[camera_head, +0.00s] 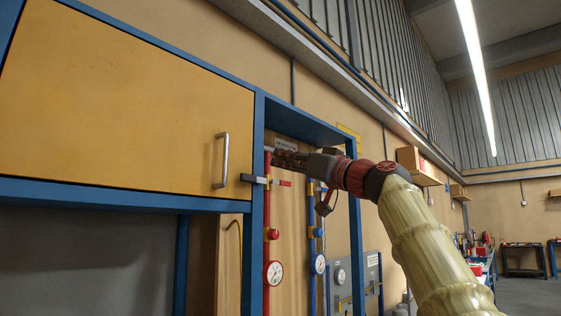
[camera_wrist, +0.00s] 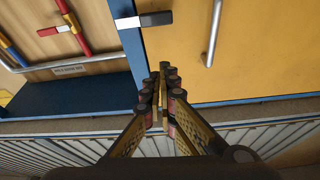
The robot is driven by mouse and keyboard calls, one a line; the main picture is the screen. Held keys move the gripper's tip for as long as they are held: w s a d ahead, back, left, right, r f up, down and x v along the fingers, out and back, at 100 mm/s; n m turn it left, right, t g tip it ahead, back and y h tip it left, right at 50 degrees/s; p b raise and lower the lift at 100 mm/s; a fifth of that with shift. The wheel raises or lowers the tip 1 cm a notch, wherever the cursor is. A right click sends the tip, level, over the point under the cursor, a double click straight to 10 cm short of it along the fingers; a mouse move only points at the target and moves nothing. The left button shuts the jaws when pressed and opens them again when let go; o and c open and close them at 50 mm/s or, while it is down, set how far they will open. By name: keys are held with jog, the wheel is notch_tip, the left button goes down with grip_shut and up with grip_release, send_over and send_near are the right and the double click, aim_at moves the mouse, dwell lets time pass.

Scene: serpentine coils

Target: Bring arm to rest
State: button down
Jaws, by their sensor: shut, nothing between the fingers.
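My gripper (camera_head: 284,158) is at the end of my raised arm, which comes in from the lower right in the head view. It points left, in front of the upper part of the blue frame bay. In the wrist view its fingers (camera_wrist: 165,78) come together at the tips with nothing between them. The gripper covers part of the red and blue pipes' upper ends in the head view.
A yellow cabinet door (camera_head: 120,90) with a metal handle (camera_head: 221,160) is left of my gripper. A blue frame post (camera_head: 258,220), a red pipe (camera_head: 266,215) and a blue pipe (camera_head: 320,240) with gauges stand below. Small wall shelves (camera_head: 421,168) are to the right.

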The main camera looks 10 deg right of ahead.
dwell(0.3)
jog(key=w+d+f+m+g+h, duration=0.1)
jog(key=w+d+f+m+h, duration=0.2)
jog(key=f, duration=0.5)
jog(key=w+d+f+m+g+h, duration=0.1)
jog(key=w+f+m, duration=0.1)
jog(key=w+f, duration=0.45)
jog(key=s+d+f+m+g+h, duration=0.1)
jog(key=s+f+g+h, duration=0.15)
jog(key=f, duration=0.85)
jog(key=s+f+m+g+h, duration=0.1)
jog(key=s+f+m+g, duration=0.15)
jog(key=f, duration=0.85)
jog(key=s+f+g+h+p, duration=0.1)
jog(key=s+f+g+h, duration=0.25)
jog(key=s+f, duration=1.65)
jog(key=s+a+f+n+g, duration=0.1)
jog(key=s+f, duration=0.5)
jog(key=s, duration=0.4)
jog(key=s+f+n+g+h+p, duration=0.1)
jog(key=s+f, duration=0.6)
jog(key=s, duration=0.4)
jog(key=shift+s+a+f+n, duration=0.25)
jog(key=shift+s+a+n, duration=0.05)
jog(key=shift+a+n, duration=0.1)
